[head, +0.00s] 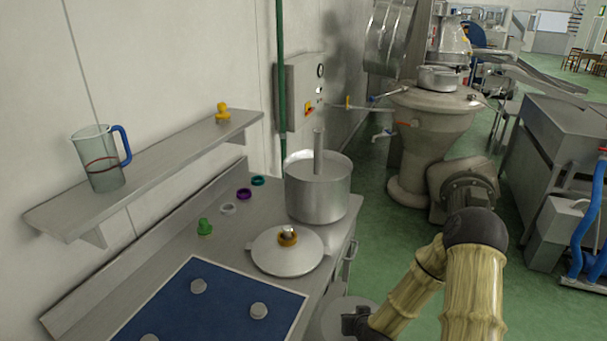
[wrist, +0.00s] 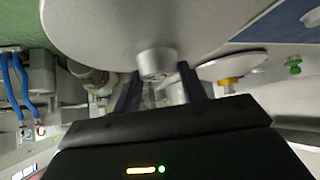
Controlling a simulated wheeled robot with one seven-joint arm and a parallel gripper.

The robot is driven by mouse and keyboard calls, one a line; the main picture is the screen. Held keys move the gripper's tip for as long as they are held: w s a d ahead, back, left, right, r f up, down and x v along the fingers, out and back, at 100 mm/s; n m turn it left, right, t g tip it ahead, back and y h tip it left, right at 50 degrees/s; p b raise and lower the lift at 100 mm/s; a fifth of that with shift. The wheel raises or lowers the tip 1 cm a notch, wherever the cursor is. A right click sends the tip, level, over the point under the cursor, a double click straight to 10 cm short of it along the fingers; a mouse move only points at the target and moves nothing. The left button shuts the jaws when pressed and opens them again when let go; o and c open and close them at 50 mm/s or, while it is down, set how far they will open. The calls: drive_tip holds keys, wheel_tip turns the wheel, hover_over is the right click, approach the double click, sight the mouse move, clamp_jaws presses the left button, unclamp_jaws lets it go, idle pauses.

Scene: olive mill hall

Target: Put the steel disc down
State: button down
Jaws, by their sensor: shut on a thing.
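The steel disc (wrist: 110,25) is a broad, flat grey plate with a short round hub (wrist: 156,62) at its middle. It fills the top of the wrist view, and its outer edge is partly cut off. My gripper (wrist: 158,80) is shut on the hub, with one dark finger on each side. In the head view my gripper (head: 357,322) is low, right of the worktop (head: 140,285). A grey round shape (head: 335,318) shows beside it there, cut off by the frame; I cannot tell whether it is the disc.
On the worktop are a blue mat (head: 225,305) with several grey pucks, a lid with a brass knob (head: 285,255), a steel pot (head: 318,190), a green knob (head: 205,227) and small rings. A shelf (head: 150,165) holds a jug (head: 98,158). Machinery (head: 430,125) stands beyond.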

wheel_tip(320, 180, down, 5)
drive_tip(key=b, duration=0.3)
drive_tip(key=shift+b, duration=0.3)
drive_tip(key=shift+r, duration=0.1)
drive_tip(key=s+f, duration=0.3)
drive_tip(key=f, duration=0.5)
drive_tip(key=s+f, duration=0.4)
drive_tip(key=f, duration=0.4)
drive_tip(key=shift+s+d, duration=0.15)
